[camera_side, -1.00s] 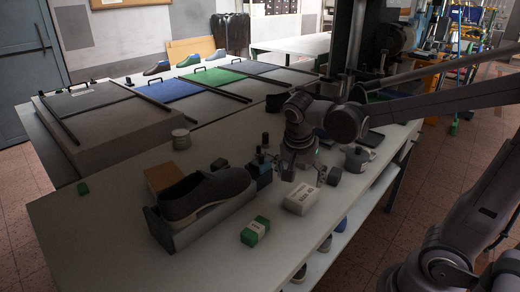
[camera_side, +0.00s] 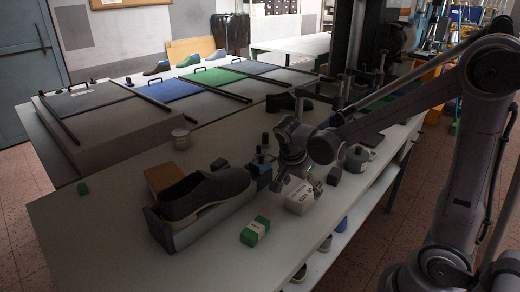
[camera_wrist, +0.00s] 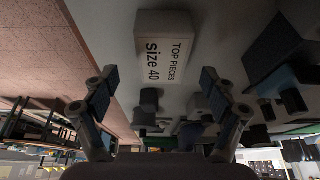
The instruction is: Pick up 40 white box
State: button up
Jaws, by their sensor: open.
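The white box (camera_side: 302,198) lies on the near part of the white table, to the right of a green box. In the wrist view the white box (camera_wrist: 165,48) shows black print reading "TOP PIECES size 40". My gripper (camera_side: 292,184) is just behind and above the white box in the side view. In the wrist view my gripper (camera_wrist: 164,92) has its two fingers spread wide with nothing between them. The box lies beyond the fingertips, roughly centred between them, and is not touched.
A dark shoe (camera_side: 207,192) sits in a grey holder to the left. A green and white box (camera_side: 255,231) lies near the front edge. Small dark blocks and a grey pot (camera_side: 357,158) stand behind and right of the white box. Bare table (camera_side: 110,225) is at the left.

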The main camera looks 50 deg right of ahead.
aim_at(302, 194)
jog(key=x, duration=0.3)
jog(key=shift+w+d+f, duration=0.15)
jog(key=shift+d+f, duration=0.2)
jog(key=shift+f, duration=0.35)
jog(key=shift+f, duration=0.2)
dwell(0.3)
jog(key=c, duration=1.4)
